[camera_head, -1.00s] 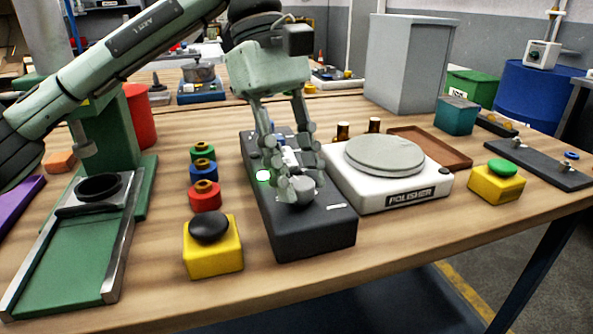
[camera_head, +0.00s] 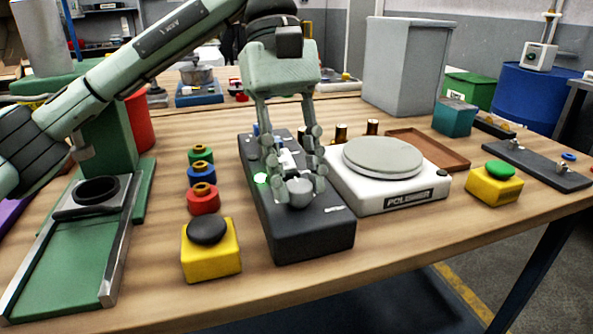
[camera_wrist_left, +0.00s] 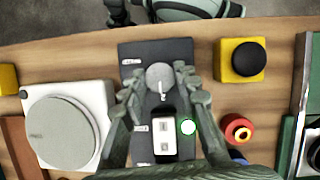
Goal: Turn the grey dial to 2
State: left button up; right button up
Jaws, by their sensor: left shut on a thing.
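The grey dial (camera_head: 299,191) sits near the front end of a dark control box (camera_head: 312,236). In the left wrist view the dial (camera_wrist_left: 159,77) shows from above with a light pointer line on it. My left gripper (camera_head: 300,187) reaches down from above, its two fingers on either side of the dial, shut on it. The fingers also flank the dial in the left wrist view (camera_wrist_left: 157,80). The scale marks are too small to read, so the dial's number cannot be told. My right gripper is not in view.
The box also bears a lit green lamp (camera_head: 261,179) and a white switch block (camera_wrist_left: 165,136). A yellow box with a black button (camera_head: 207,231) and several coloured rings (camera_head: 203,198) stand left.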

pick_arm(q)
jog(key=o, duration=1.2)
jog(key=shift+c, duration=0.2)
jog(key=shift+w+r, duration=0.1)
jog(key=shift+r, duration=0.05)
jog(key=v, duration=1.1)
jog(key=shift+r, duration=0.35)
jog(key=shift+w+a, duration=0.1)
jog(key=shift+w, duration=0.1)
